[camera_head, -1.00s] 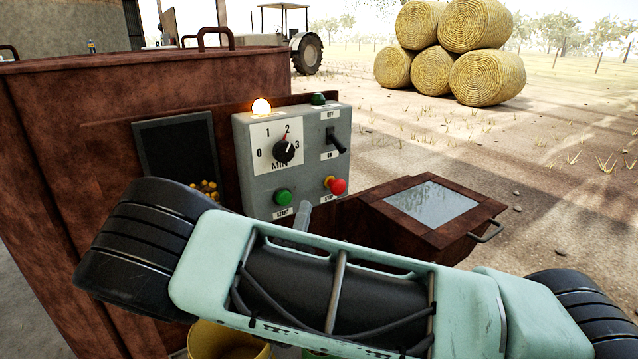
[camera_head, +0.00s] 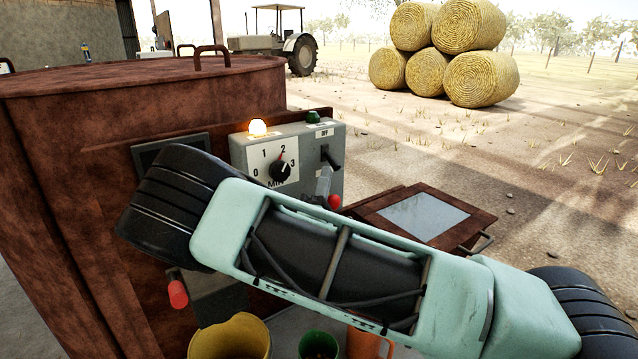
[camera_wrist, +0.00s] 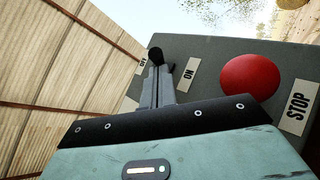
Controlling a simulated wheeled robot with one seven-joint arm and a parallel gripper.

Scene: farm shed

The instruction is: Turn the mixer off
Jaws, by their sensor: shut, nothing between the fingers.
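The mixer's grey control box (camera_head: 240,160) is on the side of the rusty brown mixer (camera_head: 60,130). Its black lever switch (camera_head: 330,158) has an OFF label above it and slants down and outward. My gripper (camera_head: 325,178) is shut and empty, its tips just below the lever; contact cannot be told. In the wrist view, the lever's dark end (camera_wrist: 155,54) shows at the tips of my gripper (camera_wrist: 157,75), between the OFF and ON labels. The red stop button (camera_wrist: 249,77) is right of the fingers. The amber lamp (camera_head: 258,127) glows; the green lamp (camera_head: 313,117) looks unlit.
A dial (camera_head: 281,170) is left of the lever. The red stop button (camera_head: 334,202) is close under my fingers. A brown hatch with a pale panel (camera_head: 420,217) juts out at right. A yellow bucket (camera_head: 230,336) and green and orange containers stand below my arm.

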